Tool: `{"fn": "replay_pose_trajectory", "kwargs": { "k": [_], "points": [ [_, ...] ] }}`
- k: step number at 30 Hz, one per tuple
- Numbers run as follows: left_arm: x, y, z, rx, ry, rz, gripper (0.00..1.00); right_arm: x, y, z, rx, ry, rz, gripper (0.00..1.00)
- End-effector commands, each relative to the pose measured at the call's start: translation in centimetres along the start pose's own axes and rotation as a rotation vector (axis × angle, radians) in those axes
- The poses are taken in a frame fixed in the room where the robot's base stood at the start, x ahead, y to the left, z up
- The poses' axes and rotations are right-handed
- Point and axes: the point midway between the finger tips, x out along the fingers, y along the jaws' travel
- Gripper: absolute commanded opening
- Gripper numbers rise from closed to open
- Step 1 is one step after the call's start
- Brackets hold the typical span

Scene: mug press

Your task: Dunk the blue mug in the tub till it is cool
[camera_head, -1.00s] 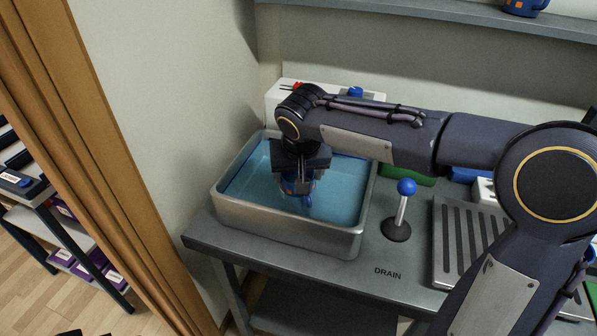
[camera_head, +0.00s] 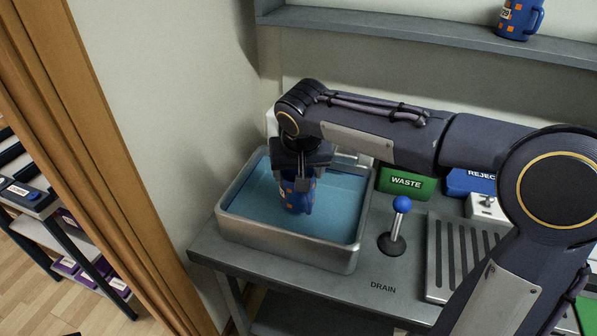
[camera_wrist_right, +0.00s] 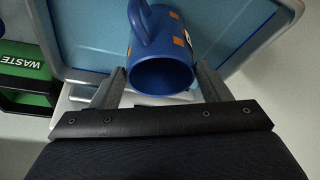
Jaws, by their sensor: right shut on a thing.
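The blue mug (camera_head: 297,194) with orange squares is over the water of the metal tub (camera_head: 290,256). My right gripper (camera_head: 298,178) is shut on it from above. In the right wrist view the mug (camera_wrist_right: 161,74) sits between the two fingers of the right gripper (camera_wrist_right: 162,84), with its open mouth facing the camera and its handle at upper left. Whether the mug's bottom touches the water is hard to tell. My left gripper is not in view.
A blue-knobbed lever (camera_head: 399,222) stands right of the tub by the word DRAIN. A green WASTE bin (camera_head: 405,183), a blue REJECT bin (camera_head: 470,182) and a ribbed rack (camera_head: 460,255) are further right. Another blue mug (camera_head: 518,18) stands on the shelf.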

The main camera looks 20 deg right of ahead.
Motion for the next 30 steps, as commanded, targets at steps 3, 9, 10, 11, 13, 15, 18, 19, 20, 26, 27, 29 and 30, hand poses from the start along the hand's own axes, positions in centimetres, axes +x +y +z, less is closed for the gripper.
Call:
{"fn": "replay_pose_trajectory", "kwargs": {
  "k": [3, 9, 10, 11, 13, 15, 18, 19, 20, 26, 27, 29, 30],
  "points": [
    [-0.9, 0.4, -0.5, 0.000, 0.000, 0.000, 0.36, -1.3, 0.0, -0.6, 0.001, 0.002, -0.001, 0.21],
    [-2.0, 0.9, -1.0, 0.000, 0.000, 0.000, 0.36, -2.8, 0.0, -1.2, 0.001, 0.002, -0.001, 0.21],
    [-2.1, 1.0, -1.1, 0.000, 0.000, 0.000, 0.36, -3.0, 0.0, -1.3, 0.001, 0.002, -0.001, 0.21],
    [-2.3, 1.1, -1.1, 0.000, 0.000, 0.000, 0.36, -3.2, 0.0, -1.4, 0.001, 0.002, -0.001, 0.21],
    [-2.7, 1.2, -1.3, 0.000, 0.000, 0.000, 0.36, -3.7, 0.0, -1.6, 0.001, 0.002, -0.001, 0.21],
    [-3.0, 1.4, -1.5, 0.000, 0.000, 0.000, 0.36, -4.2, 0.0, -1.8, 0.001, 0.002, -0.001, 0.21],
    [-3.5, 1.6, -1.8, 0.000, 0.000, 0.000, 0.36, -5.0, 0.0, -2.1, 0.001, 0.002, -0.002, 0.21],
    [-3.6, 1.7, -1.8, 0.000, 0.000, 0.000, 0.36, -5.1, 0.0, -2.1, 0.001, 0.002, -0.002, 0.21],
    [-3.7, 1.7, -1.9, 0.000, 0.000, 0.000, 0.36, -5.2, 0.0, -2.2, 0.001, 0.002, -0.002, 0.21],
    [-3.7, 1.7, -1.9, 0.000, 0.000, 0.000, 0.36, -5.2, 0.0, -2.1, 0.000, 0.002, -0.001, 0.21],
    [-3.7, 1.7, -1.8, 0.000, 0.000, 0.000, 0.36, -5.2, 0.0, -2.1, 0.001, 0.002, -0.001, 0.21],
    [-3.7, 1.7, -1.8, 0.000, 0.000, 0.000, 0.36, -5.2, 0.0, -2.1, 0.001, 0.002, -0.001, 0.21],
    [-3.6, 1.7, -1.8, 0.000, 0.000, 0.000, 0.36, -5.2, 0.0, -2.2, 0.001, 0.002, -0.001, 0.21]
  ]
}}
